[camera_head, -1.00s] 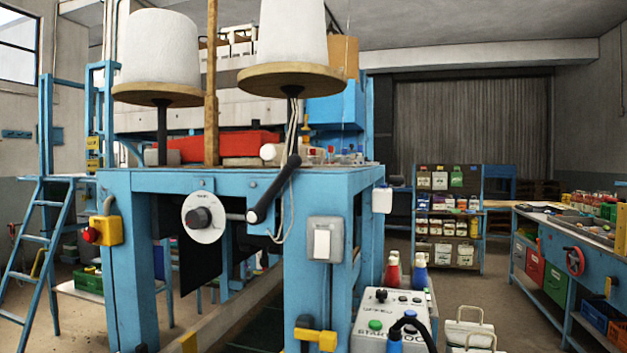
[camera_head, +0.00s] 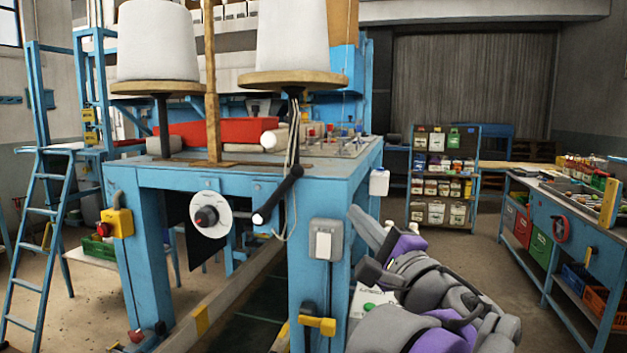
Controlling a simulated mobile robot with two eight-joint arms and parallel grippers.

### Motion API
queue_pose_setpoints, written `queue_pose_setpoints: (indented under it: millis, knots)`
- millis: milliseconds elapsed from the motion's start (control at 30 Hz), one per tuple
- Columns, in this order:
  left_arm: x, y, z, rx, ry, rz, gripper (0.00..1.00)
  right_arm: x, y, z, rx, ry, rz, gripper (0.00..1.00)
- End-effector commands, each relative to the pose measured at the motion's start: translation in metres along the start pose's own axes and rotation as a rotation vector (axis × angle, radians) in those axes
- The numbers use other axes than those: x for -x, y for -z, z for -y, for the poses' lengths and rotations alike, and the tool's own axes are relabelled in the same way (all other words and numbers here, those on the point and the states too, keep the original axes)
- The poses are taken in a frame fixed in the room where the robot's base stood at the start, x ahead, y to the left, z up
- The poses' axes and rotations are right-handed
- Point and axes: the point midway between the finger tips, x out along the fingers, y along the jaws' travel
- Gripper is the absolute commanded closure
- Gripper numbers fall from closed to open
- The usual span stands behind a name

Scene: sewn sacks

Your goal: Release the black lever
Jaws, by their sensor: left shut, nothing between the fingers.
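The black lever (camera_head: 278,195) is on the front of the blue machine frame (camera_head: 250,178), below the right-hand cone. It slants from upper right to lower left, and no gripper touches it. A white dial with a dark knob (camera_head: 206,216) is just left of it. My left gripper (camera_head: 368,230), grey, is at the frame's right leg, right of the lever and a little lower, clearly apart from it. It is shut and empty. My grey and purple arm fills the lower right. My right gripper is not in view.
A grey switch box (camera_head: 325,240) is on the right leg, between lever and gripper. A yellow box with a red button (camera_head: 117,222) is on the left leg. My arm hides most of the control box (camera_head: 368,303). A workbench (camera_head: 560,225) stands at right; the floor before it is clear.

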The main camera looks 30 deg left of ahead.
Motion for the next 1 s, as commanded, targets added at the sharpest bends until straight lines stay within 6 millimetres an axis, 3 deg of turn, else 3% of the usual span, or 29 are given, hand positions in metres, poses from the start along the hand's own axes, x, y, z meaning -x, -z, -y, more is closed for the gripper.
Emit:
queue_pose_setpoints:
  millis: [267,367,767,1000]
  knots:
    - [-0.007,0.000,-0.001,0.000,-0.002,0.002,1.00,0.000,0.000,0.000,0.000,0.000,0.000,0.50]
    - [-0.020,0.000,-0.001,-0.001,-0.002,0.003,1.00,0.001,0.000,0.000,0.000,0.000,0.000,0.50]
    - [-0.103,-0.001,-0.001,-0.002,-0.003,0.004,1.00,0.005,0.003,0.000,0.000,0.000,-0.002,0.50]
    - [-0.124,-0.024,-0.002,-0.001,-0.003,0.001,1.00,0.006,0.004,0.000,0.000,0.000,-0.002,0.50]
